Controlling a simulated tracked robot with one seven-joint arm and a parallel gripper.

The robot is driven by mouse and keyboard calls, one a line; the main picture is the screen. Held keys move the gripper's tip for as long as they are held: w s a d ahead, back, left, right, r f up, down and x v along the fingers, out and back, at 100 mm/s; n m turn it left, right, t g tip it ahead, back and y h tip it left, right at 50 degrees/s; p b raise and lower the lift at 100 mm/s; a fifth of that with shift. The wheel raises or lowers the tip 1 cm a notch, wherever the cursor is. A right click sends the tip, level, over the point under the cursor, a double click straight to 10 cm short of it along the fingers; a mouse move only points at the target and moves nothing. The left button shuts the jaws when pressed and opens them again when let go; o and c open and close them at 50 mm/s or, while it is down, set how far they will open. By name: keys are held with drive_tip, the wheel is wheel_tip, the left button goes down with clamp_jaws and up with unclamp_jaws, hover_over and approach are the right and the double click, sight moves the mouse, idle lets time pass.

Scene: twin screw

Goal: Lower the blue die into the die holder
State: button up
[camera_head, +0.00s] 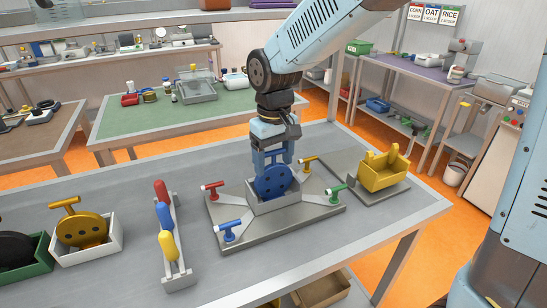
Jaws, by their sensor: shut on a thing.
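The blue die (274,182) is a round blue disc with small holes, upright, seen at the middle of the head view. My gripper (278,158) points down from above and is shut on the die's blue upper handle. The die holder (272,203) is a grey open box at the middle of a grey base plate. The die's lower edge is hidden behind the box's front wall, so the die is at least partly inside. I cannot tell whether it touches the bottom. Red, blue, green and yellow handled clamps stand around the holder on the plate.
A yellow die in a white box (88,249) and a black one in a green box stand at left. A rack with red, blue and yellow handles (170,235) is left of the plate. A yellow container (383,170) sits at right. The front table is clear between them.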

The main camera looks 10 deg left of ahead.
drive_tip(key=o, duration=1.8)
drive_tip(key=shift+c, duration=0.2)
drive_tip(key=shift+r, duration=0.1)
wheel_tip(320, 180, up, 14)
drive_tip(key=shift+f, duration=0.25)
